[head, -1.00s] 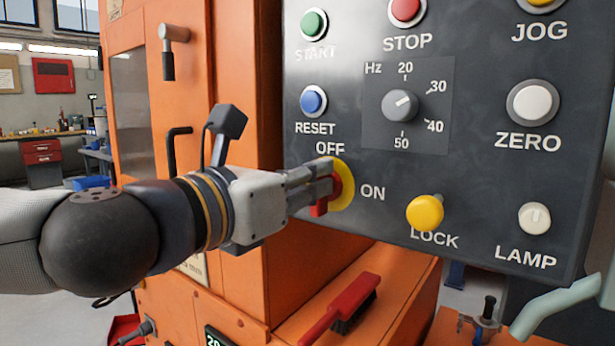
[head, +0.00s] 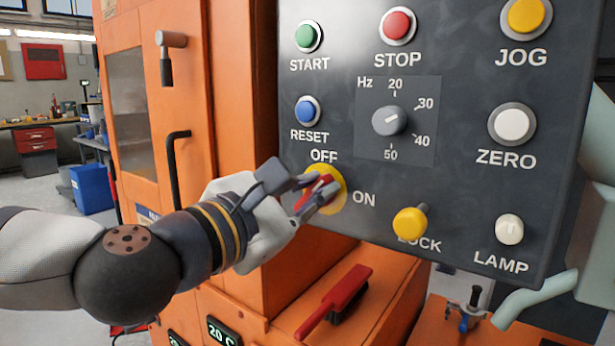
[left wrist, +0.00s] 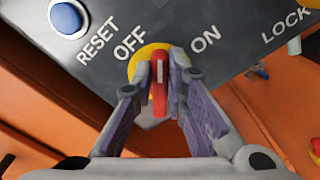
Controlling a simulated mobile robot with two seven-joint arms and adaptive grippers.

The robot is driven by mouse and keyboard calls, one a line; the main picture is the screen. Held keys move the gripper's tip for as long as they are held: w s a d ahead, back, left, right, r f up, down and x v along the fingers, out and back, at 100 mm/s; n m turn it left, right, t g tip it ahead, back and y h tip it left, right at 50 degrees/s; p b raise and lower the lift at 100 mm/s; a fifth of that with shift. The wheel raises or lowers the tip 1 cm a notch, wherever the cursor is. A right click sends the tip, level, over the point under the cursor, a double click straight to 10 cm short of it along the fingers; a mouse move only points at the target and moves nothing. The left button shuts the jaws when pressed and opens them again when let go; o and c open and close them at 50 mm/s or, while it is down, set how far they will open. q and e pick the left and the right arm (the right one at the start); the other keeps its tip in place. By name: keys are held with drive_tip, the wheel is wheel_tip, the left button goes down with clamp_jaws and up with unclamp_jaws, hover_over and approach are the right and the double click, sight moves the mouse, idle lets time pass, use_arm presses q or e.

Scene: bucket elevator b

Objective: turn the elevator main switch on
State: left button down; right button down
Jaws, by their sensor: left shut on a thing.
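The main switch is a red handle (head: 317,186) on a round yellow plate (head: 340,190), low on the left of a dark control panel (head: 440,180). OFF is printed above it and ON to its right. My left gripper (head: 318,192) is shut on the red handle, one finger on each side. In the head view the handle slants from upper right to lower left. In the left wrist view the handle (left wrist: 159,88) stands between the fingers (left wrist: 160,95), and its white mark points between OFF and ON. Fingers hide part of the handle. My right gripper is not in view.
Close by on the panel are the blue RESET button (head: 307,111), the yellow LOCK knob (head: 410,223) and the grey Hz dial (head: 390,121). An orange cabinet (head: 235,100) stands behind my left arm.

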use_arm(q)
drive_tip(key=shift+s+d+f+m+p, duration=0.15)
drive_tip(key=shift+m+p, duration=0.5)
drive_tip(key=shift+m, duration=1)
drive_tip(key=shift+f+m+p, duration=0.25)
drive_tip(key=shift+m+p, duration=0.35)
drive_tip(key=shift+m, duration=1)
drive_tip(key=shift+s+d+f+m+p, duration=0.15)
drive_tip(key=shift+m+p, duration=0.5)
drive_tip(key=shift+m, duration=1)
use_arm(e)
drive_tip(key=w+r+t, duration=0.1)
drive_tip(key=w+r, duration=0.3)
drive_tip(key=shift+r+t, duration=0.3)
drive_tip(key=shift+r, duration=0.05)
use_arm(q)
drive_tip(key=shift+w+f, duration=0.1)
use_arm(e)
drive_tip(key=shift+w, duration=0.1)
use_arm(q)
drive_tip(key=c, duration=1.6)
unclamp_jaws()
drive_tip(key=v, duration=0.7)
drive_tip(key=shift+s+a, duration=0.2)
